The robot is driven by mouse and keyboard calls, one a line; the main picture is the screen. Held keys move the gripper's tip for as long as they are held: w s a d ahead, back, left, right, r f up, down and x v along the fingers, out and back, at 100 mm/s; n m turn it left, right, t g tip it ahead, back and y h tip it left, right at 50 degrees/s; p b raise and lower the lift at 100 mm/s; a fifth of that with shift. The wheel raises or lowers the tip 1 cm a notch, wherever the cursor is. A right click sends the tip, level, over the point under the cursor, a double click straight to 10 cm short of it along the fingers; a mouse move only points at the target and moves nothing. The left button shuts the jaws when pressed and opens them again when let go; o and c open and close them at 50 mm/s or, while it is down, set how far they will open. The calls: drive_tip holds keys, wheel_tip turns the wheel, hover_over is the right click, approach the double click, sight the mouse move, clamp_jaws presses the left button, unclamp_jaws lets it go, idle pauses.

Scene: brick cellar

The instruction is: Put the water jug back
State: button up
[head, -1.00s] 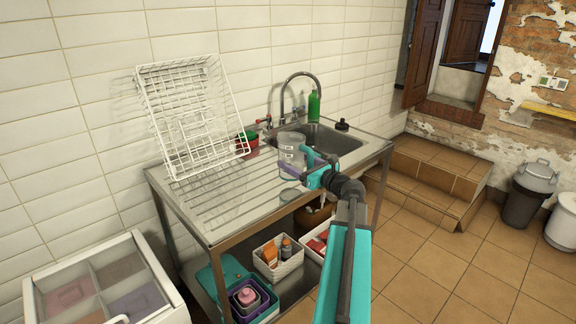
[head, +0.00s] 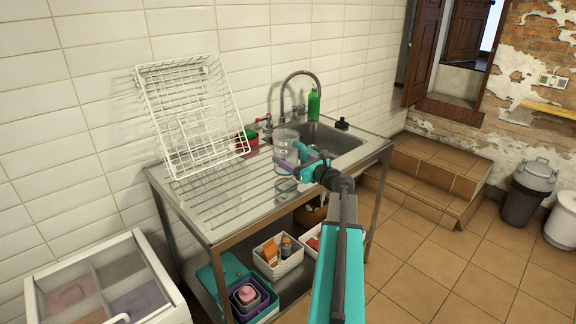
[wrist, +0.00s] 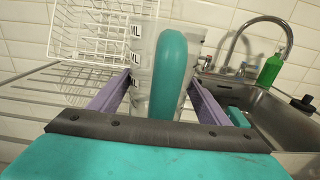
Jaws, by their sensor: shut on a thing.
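The water jug (head: 285,146) is clear, with measuring marks and a teal handle. In the head view it is at the front of the steel sink unit, left of the basin. My gripper (head: 292,167) is shut on the jug, its purple fingers on either side of the teal handle. In the wrist view the jug (wrist: 143,62) appears upright between the fingers, with the handle (wrist: 169,75) toward me. Whether its base touches the counter is hard to tell.
A white wire rack (head: 190,118) leans on the tiled wall at the left of the drainboard (head: 215,195). The sink basin (head: 335,139), tap (head: 284,92) and green bottle (head: 313,103) are behind and right. Boxes (head: 278,260) fill the shelf below. The front drainboard is clear.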

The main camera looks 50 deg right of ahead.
drive_tip(key=shift+f, duration=1.35)
drive_tip(key=shift+f, duration=0.15)
drive_tip(key=o, duration=1.6)
drive_tip(key=shift+c, duration=0.2)
drive_tip(key=s+b, duration=0.1)
drive_tip(key=s, duration=1.1)
drive_tip(key=shift+a, duration=0.45)
